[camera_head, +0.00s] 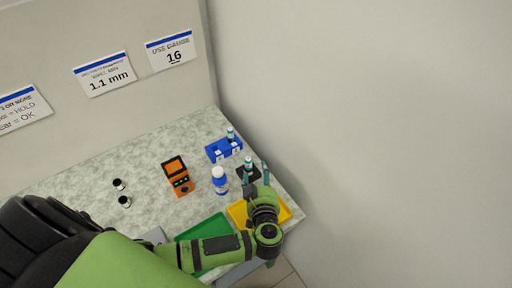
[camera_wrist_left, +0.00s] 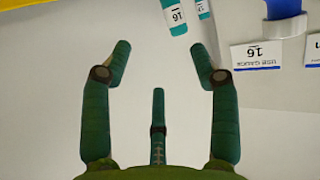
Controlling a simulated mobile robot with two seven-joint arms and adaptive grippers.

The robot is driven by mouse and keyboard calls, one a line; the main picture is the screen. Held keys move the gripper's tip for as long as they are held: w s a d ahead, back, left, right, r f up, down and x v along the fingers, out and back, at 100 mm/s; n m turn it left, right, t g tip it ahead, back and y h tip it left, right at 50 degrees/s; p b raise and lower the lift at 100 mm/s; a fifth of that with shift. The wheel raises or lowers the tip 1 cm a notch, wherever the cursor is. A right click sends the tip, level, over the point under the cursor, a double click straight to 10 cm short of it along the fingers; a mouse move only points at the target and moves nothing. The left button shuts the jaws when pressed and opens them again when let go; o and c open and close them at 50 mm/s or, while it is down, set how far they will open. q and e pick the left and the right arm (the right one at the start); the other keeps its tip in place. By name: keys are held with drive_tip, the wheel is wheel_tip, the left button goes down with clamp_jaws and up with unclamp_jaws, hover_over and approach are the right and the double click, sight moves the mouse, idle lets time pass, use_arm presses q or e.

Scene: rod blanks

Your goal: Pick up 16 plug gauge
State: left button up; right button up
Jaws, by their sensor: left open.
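In the left wrist view, a teal gauge with a white label reading 16 (camera_wrist_left: 175,15) is at the top edge, beyond and between my fingertips, cut off by the frame. A second, smaller-looking teal and white gauge (camera_wrist_left: 203,8) is beside it. In the head view one gauge (camera_head: 248,161) stands at a black base (camera_head: 242,172), and another gauge (camera_head: 230,132) stands at the blue holder (camera_head: 214,153). Their labels are too small to read there. My left gripper (camera_head: 256,176) is open and empty, close to the gauge at the black base. My right gripper is not visible.
A blue-labelled bottle (camera_head: 220,184) and an orange meter (camera_head: 176,168) stand left of my gripper. A yellow tray (camera_head: 285,214) and a green tray (camera_head: 194,233) lie near the front edge. Two small cylinders (camera_head: 119,184) are farther left. A wall sign (camera_head: 171,50) reads USE GAUGE 16.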

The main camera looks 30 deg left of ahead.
sight(250, 165)
use_arm(q)
drive_tip(key=shift+s+a+f+g+y, duration=0.2)
drive_tip(key=shift+a+f+g+y, duration=0.1)
drive_tip(key=shift+a+f+g, duration=0.35)
drive_tip(key=x, duration=0.1)
drive_tip(key=p+x, duration=0.1)
drive_tip(key=x, duration=0.1)
drive_tip(key=shift+a+r, duration=0.15)
drive_tip(key=shift+r, duration=0.1)
drive_tip(key=x, duration=0.3)
drive_tip(key=shift+w+f+p, duration=0.15)
drive_tip(key=shift+f+p, duration=0.05)
drive_tip(key=shift+p, duration=0.1)
drive_tip(key=shift+f, duration=0.1)
clamp_jaws()
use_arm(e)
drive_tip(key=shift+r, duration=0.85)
